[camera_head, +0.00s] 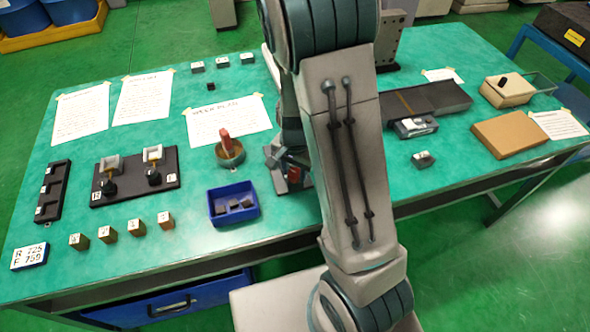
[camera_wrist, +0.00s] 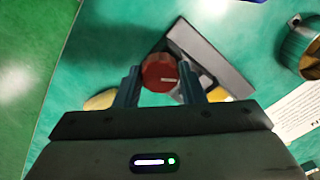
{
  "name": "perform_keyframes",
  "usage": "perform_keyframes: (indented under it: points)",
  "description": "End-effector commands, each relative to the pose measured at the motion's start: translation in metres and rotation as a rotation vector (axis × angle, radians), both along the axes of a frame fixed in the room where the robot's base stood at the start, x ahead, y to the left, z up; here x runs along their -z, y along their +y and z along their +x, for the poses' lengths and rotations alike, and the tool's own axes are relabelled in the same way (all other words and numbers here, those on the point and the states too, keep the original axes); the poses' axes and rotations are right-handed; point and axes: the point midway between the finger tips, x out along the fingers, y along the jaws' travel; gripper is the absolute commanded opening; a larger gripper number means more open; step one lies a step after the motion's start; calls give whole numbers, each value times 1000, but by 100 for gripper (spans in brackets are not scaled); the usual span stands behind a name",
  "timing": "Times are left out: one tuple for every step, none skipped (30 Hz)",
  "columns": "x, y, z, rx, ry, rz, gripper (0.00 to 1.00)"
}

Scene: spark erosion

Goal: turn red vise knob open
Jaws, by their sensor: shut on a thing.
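The red vise knob (camera_wrist: 158,72) sits between the two fingers of my gripper (camera_wrist: 159,80) in the wrist view. My gripper is shut on the knob. The grey vise body (camera_wrist: 212,52) lies tilted in the picture behind the knob. In the head view my gripper (camera_head: 288,158) is at the vise on the green table, left of my forearm. A small red patch of the knob (camera_head: 294,174) shows there. My arm hides part of the vise, and its jaw gap cannot be made out.
A brass cup (camera_head: 230,154) with a red piece stands left of the vise. A blue bin (camera_head: 233,204) with dark pieces sits front left of it. A black fixture board (camera_head: 135,180) lies further left. Paper sheets lie behind.

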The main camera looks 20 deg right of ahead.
Motion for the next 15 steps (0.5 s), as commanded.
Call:
perform_keyframes:
  points:
    - [1, 0, 0, -18, 0, 1, 13]
    - [1, 0, 0, -33, 0, 1, 13]
    - [2, 0, 0, -54, -1, 1, 13]
    - [2, 0, 0, -73, -1, 1, 13]
    - [2, 0, 0, -92, -2, 2, 13]
    - [2, 0, 0, -120, -2, 2, 13]
    - [2, 0, 0, -144, -1, 1, 13]
    - [2, 0, 0, -169, -1, 1, 13]
    - [3, 0, 0, -203, -2, 2, 13]
    - [3, 0, 0, -230, -2, 2, 13]
    - [2, -1, 0, -258, -3, 1, 13]
    - [3, -1, 0, -295, -3, 1, 13]
    - [3, 0, 0, -325, -2, 2, 13]
    - [3, 0, 0, -354, -1, 1, 13]
    - [3, -1, 0, -391, -2, 1, 13]
